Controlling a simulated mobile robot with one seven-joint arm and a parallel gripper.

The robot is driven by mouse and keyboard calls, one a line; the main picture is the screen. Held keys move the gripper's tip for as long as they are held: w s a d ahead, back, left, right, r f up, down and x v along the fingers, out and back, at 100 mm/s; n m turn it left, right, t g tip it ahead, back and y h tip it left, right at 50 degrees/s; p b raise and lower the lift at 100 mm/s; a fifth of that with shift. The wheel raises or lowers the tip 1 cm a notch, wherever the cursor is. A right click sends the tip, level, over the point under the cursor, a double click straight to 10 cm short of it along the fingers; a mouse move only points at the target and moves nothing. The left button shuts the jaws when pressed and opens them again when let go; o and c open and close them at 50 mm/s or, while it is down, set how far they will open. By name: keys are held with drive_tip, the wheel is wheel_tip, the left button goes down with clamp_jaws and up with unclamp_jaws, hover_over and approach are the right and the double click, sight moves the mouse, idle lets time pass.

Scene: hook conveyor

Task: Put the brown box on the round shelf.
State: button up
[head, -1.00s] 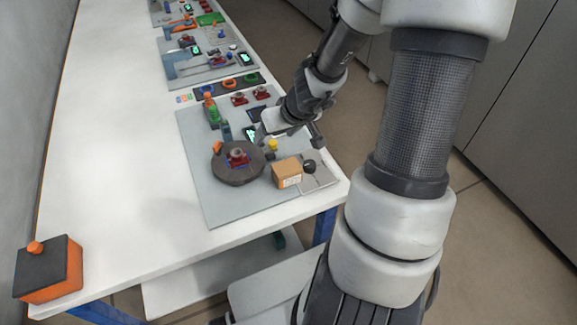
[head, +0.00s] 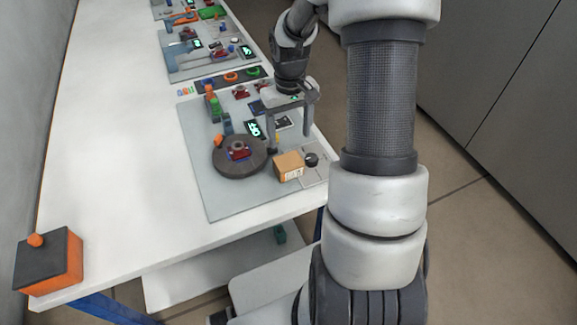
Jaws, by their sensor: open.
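The brown box (head: 288,167) sits on the grey board near the table's right edge. The round shelf (head: 246,170), a dark disc, is just left of the box and apart from it. A small red and blue piece (head: 239,152) lies on its middle. My gripper (head: 291,142) is open and empty, with its fingers pointing down just behind the box. Its left finger appears close to the disc's right edge. Whether the fingertips touch anything cannot be told.
A small display (head: 253,129) and coloured blocks (head: 213,104) are behind the disc. An orange box with a button (head: 50,262) stands at the front left. The white table's left side (head: 120,150) is clear.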

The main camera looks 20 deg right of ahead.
sight(288, 160)
wheel_tip(288, 160, down, 12)
drive_tip(key=shift+w+a+f, duration=0.1)
drive_tip(key=shift+w+f, duration=0.05)
drive_tip(key=shift+f, duration=0.1)
idle(0.3)
drive_tip(key=shift+c, duration=0.2)
drive_tip(key=c, duration=0.9)
drive_tip(key=shift+o, duration=0.2)
drive_tip(key=shift+r, duration=0.15)
